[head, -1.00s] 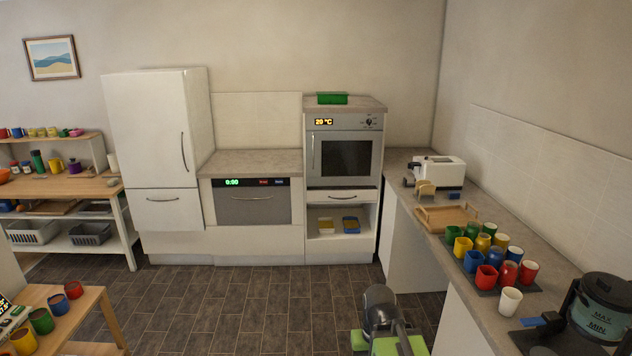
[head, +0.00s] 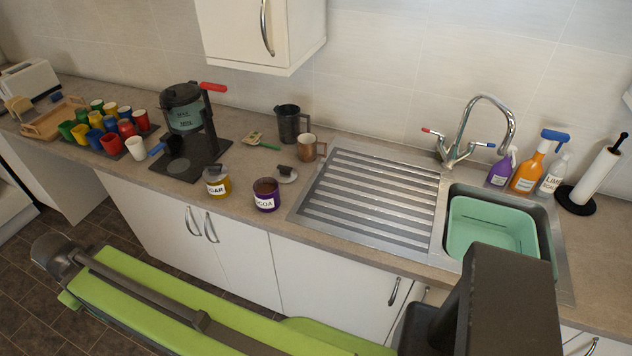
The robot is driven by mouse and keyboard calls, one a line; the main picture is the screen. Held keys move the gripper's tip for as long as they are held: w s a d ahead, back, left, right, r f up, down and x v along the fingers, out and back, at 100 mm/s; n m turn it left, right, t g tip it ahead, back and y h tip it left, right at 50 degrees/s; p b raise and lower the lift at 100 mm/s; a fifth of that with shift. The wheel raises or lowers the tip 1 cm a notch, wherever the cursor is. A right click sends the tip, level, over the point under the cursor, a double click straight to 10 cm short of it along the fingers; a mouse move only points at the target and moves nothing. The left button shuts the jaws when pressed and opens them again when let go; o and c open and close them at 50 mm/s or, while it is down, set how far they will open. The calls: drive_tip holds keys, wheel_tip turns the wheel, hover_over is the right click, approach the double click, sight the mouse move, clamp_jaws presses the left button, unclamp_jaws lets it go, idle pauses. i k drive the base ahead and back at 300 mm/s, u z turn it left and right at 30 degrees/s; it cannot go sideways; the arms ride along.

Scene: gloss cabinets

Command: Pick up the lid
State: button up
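A small pale lid (head: 288,179) with a dark handle lies on the counter, just behind and to the right of the open purple cocoa jar (head: 266,201). Brown contents show in that jar. A yellow sugar jar (head: 217,188) stands to its left, with a similar dark-handled lid (head: 212,172) on top. The task does not say which lid is meant. No gripper fingers can be made out; dark and green parts of my own body fill the lower part of the head view.
A wall cabinet (head: 285,30) hangs above. Counter around the jars is partly free.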

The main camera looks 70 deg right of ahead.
sight(283, 174)
drive_tip(key=u, duration=0.2)
drive_tip(key=k, duration=0.35)
drive_tip(key=z, duration=4.1)
drive_tip(key=k, duration=1.55)
drive_tip(key=u, duration=1.45)
drive_tip(key=i, duration=1)
drive_tip(key=z, duration=0.05)
